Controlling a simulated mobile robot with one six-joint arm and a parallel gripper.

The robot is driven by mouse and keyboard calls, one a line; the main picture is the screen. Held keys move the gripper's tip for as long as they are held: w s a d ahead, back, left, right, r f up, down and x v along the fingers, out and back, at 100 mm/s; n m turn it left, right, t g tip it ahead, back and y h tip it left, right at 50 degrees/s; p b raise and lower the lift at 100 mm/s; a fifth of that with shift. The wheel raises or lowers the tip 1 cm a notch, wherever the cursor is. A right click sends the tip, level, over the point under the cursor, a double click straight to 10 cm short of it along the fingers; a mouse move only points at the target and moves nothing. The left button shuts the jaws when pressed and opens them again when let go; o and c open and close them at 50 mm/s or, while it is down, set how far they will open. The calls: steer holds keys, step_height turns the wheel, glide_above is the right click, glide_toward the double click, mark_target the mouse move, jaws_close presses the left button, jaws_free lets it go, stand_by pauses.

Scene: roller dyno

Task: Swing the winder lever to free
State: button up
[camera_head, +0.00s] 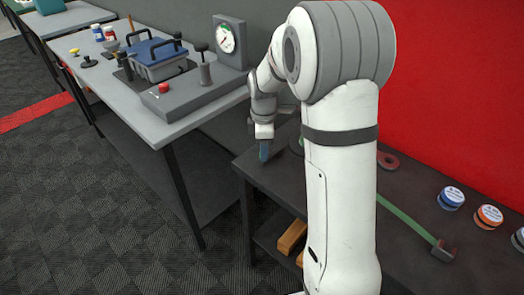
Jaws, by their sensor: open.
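My gripper (264,150) hangs over the left end of the dark bench, pointing down, with a blue tip showing. It is open, and I see nothing between its fingers. A green strap (405,219) runs along the bench to the right of my arm and ends at a dark fitting (443,250). A round dark-green part (296,145) shows just right of my gripper, mostly hidden behind my arm. I cannot make out for certain which part is the winder lever; my arm hides the middle of the bench.
A grey table holds a gauge unit (226,40), a knobbed lever (203,62), a red button (163,88) and a blue-topped box (157,55). On the dark bench (400,262) are a reddish ring (387,161) and several round tins (451,197). Wooden blocks (292,237) lie below.

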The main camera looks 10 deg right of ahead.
steer(key=shift+f, duration=0.8)
steer(key=shift+c, duration=0.6)
